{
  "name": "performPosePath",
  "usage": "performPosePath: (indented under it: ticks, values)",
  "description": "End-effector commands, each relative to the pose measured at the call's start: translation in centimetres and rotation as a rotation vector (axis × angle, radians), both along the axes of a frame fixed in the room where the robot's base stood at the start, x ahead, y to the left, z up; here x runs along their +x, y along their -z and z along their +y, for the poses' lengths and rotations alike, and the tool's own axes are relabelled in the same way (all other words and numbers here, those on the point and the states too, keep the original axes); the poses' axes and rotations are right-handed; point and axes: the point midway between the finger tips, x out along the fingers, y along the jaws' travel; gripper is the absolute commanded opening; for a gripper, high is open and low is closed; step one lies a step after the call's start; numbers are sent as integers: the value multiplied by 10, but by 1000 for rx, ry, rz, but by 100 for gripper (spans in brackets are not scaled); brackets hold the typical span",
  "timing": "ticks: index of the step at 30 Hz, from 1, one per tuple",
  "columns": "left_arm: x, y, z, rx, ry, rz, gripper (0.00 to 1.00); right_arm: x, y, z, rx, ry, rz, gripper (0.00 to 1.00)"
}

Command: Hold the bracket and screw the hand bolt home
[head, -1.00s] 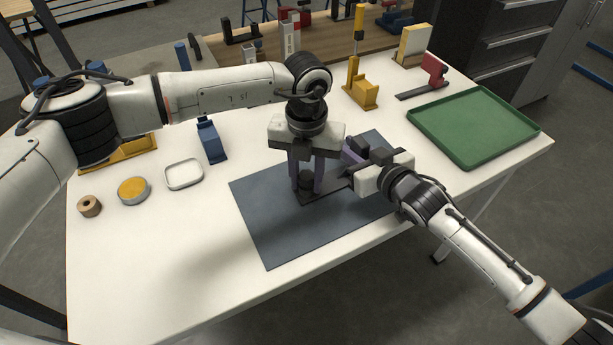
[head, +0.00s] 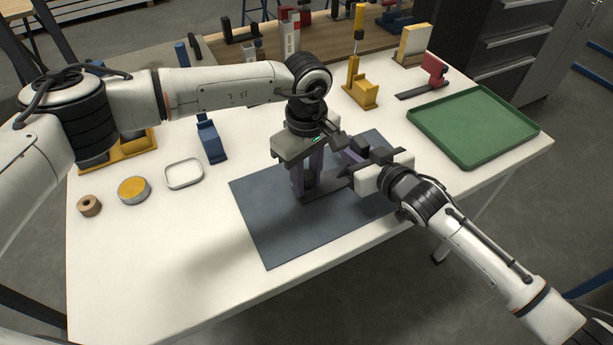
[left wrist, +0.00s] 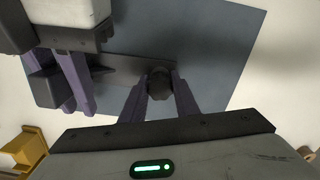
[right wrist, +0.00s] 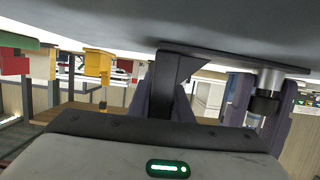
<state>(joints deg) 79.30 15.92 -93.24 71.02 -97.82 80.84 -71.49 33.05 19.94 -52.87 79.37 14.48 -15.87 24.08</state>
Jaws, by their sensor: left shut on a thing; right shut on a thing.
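The bracket (head: 337,186) is a dark flat bar with an upright part, lying over the grey-blue mat; it also shows in the left wrist view (left wrist: 122,67). My right gripper (head: 352,160) is shut on its upright part, which shows between the fingers in the right wrist view (right wrist: 175,72). The hand bolt has a dark round knob (left wrist: 158,84) and stands upright at the bar's end. My left gripper (head: 309,188) points down and is shut on the knob. In the right wrist view, bare silver shank (right wrist: 270,79) shows between knob and bar.
The mat (head: 280,235) is clear at the front. A green tray (head: 475,125) lies to the right. A blue stand (head: 211,142), a metal-rimmed dish (head: 184,174), a yellow-topped tin (head: 134,190) and a tape roll (head: 89,206) stand left. Yellow and red fixtures stand behind.

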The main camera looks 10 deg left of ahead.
Motion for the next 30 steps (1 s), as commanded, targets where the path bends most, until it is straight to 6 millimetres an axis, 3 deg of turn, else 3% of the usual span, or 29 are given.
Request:
performPosePath:
  ticks: [5, 6, 9, 20, 23, 30]
  values:
    - [0, 0, 0, -1, 19, 1, 1, 0, 0, -1, -1, 1, 1, 0]
    - [0, 0, 0, -1, 19, 1, 34, 0, 0, -1, -1, 1, 1, 0]
    - [0, 0, 0, 0, 18, 0, 50, 0, 0, -1, -1, 1, 1, 0]
    - [0, -6, 0, 0, 16, -1, 50, 0, 0, -1, -1, 1, 1, 0]
    - [1, -18, 0, 0, 16, -2, 50, 0, 0, -1, -1, 1, 1, 0]
    - [1, -70, 0, -2, 16, -4, 50, 0, 0, -1, -1, 1, 1, 0]
